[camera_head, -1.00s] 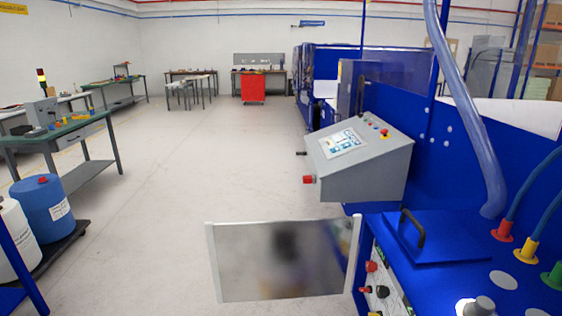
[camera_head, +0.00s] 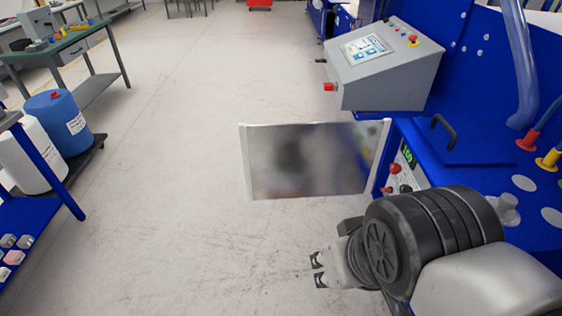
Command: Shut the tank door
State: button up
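A door-like panel (camera_head: 315,160) with pale side rails and a shiny, blurry reflective face stands out from the front of the blue machine (camera_head: 480,190), swung open to the left over the floor. Its right edge is beside a control strip (camera_head: 400,178) with a green display and knobs. A blue lid (camera_head: 460,143) with a black handle (camera_head: 443,132) lies flat on the machine top. I cannot tell for certain which is the tank door. My gripper (camera_head: 318,270) is below the panel, apart from it, pointing left. Its fingertips are spread and nothing is between them.
A grey control console (camera_head: 385,75) with a red knob juts out behind the panel. Red and yellow hose fittings (camera_head: 540,152) are at right. At left stand a blue drum (camera_head: 57,120), a white drum (camera_head: 30,155) and a green-topped bench (camera_head: 60,45). The middle floor is clear.

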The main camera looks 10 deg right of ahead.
aim_at(290, 160)
jog(key=i+j+u, duration=0.65)
jog(key=j+u, duration=0.15)
jog(key=i+j+u, duration=0.4)
jog(key=i+z, duration=0.5)
jog(key=i+j+z, duration=0.25)
jog(key=z, duration=0.25)
jog(key=i+z, duration=0.15)
jog(key=z, duration=0.3)
jog(key=i+z, duration=0.1)
jog(key=z, duration=0.4)
jog(key=i+j+z, duration=0.15)
jog(key=z, duration=0.3)
jog(key=i+j+z, duration=0.1)
jog(key=z, duration=0.4)
jog(key=j+z, duration=0.2)
jog(key=z, duration=0.25)
jog(key=i+j+z, duration=0.15)
jog(key=z, duration=0.25)
jog(key=i+j+z, duration=0.15)
jog(key=z, duration=0.25)
jog(key=i+j+z, duration=0.1)
jog(key=j+z, duration=0.3)
jog(key=k, duration=0.3)
